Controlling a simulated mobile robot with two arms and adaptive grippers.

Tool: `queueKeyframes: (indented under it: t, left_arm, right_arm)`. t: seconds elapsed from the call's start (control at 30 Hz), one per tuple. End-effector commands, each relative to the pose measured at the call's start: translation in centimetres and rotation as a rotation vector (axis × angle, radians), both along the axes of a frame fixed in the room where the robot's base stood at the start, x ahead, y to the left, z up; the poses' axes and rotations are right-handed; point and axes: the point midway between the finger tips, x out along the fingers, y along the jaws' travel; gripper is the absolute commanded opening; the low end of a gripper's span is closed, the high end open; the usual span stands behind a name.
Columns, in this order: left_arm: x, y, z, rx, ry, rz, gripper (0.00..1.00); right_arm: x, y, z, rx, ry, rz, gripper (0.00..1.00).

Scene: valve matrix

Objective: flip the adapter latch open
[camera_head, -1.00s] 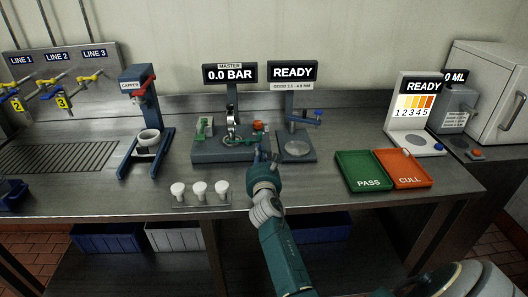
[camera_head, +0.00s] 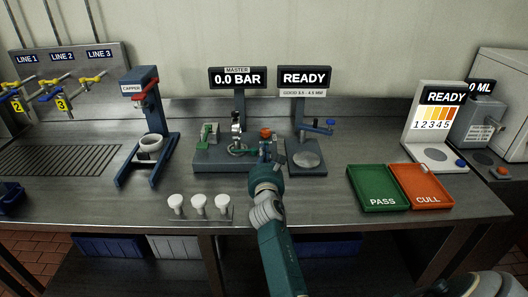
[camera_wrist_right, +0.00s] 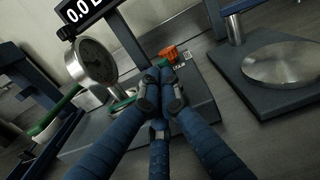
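The adapter station (camera_head: 215,163) is a dark base under the "0.0 BAR" display. It carries a round gauge (camera_head: 236,130), a green block (camera_head: 209,132) at its left and an orange part (camera_head: 266,133) at its right. In the right wrist view a green lever-like part (camera_wrist_right: 122,103) lies just left of my fingertips; I cannot tell whether it is the latch. My right gripper (camera_head: 268,152) is at the right side of the station. Its fingers (camera_wrist_right: 160,90) are drawn together, with nothing clearly held; they hide what lies behind them. My left gripper is not in view.
A second stand with a round metal plate (camera_head: 307,159) is close to the right of the gripper. White adapters (camera_head: 199,202) stand in front left. A capper (camera_head: 148,120) is left; green (camera_head: 370,203) and orange (camera_head: 445,202) trays are right. Bare bench lies between.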

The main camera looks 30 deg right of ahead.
Motion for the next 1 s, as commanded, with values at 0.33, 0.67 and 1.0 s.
queueKeyframes:
  t: [0.33, 0.67, 1.0]
  left_arm:
    - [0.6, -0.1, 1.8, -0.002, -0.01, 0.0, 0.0]
    - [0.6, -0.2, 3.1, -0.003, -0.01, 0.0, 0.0]
    - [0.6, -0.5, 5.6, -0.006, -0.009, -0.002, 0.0]
  right_arm:
    - [0.0, -0.3, 0.2, -0.003, 0.002, 0.059, 0.0]
    - [0.1, -0.7, 0.2, -0.002, 0.002, 0.114, 0.0]
    - [0.3, -1.7, 0.4, -0.01, 0.006, 0.274, 0.0]
